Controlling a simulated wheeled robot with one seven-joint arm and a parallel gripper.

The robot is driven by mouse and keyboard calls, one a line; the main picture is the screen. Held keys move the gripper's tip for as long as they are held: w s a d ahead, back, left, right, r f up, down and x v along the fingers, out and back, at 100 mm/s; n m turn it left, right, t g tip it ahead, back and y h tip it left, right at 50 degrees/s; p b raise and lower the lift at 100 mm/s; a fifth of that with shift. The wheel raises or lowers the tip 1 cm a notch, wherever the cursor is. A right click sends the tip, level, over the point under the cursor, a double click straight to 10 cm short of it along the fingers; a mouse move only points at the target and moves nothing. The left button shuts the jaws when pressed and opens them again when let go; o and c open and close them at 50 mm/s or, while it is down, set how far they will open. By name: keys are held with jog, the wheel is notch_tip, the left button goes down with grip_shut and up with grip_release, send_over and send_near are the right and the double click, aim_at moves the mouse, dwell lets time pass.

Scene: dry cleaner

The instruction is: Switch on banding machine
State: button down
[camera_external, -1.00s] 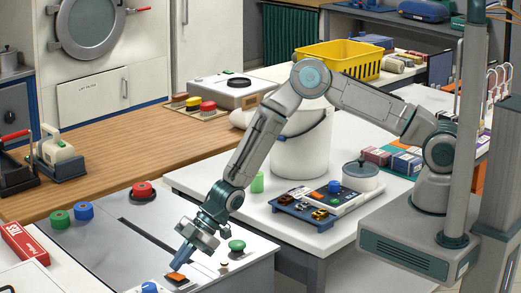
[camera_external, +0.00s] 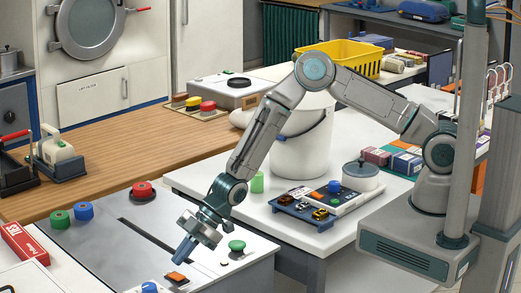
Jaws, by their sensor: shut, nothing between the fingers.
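The banding machine appears to be the grey flat-topped unit (camera_external: 95,247) at the lower left, with a long dark slot across its top. An orange rocker switch (camera_external: 176,277) in a dark surround sits near its front right edge. I cannot tell which way the rocker is tilted. My gripper (camera_external: 183,254) is shut and empty, pointing down, a little above and behind the switch, with a small gap between the fingertips and the switch.
A green mushroom knob (camera_external: 236,246) stands right of my gripper, and a blue knob (camera_external: 149,287) at the front. A red knob (camera_external: 143,191), a green spool (camera_external: 60,220) and a blue spool (camera_external: 84,211) are farther back. A white bucket (camera_external: 301,145) stands on the right-hand table.

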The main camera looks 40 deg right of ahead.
jog(key=r, duration=0.1)
jog(key=r+p, duration=0.1)
jog(key=r, duration=0.1)
jog(key=shift+w+d, duration=0.1)
jog(key=shift+w, duration=0.25)
jog(key=w+d+r, duration=0.1)
jog(key=d+r, duration=0.5)
jog(key=d, duration=0.1)
jog(key=shift+r, duration=0.15)
jog(key=shift+a, duration=0.1)
jog(key=w+d+r+m+t+h+b, duration=0.1)
jog(key=d+r+m+h, duration=0.3)
jog(key=d, duration=0.6)
jog(key=d+r+m+t+h, duration=0.15)
jog(key=d+r, duration=0.35)
jog(key=d, duration=0.5)
jog(key=w+d+r+m+t+h+b, duration=0.1)
jog(key=d+r+m+h, duration=0.3)
jog(key=d, duration=0.7)
jog(key=s+d+r+m, duration=0.4)
jog(key=s+d, duration=0.3)
jog(key=s, duration=0.3)
jog(key=s+d+r+m+g, duration=0.1)
jog(key=s+d+r+m, duration=0.3)
jog(key=s+d, duration=0.4)
jog(key=s+m, duration=0.1)
jog(key=s, duration=0.2)
jog(key=shift+b, duration=0.35)
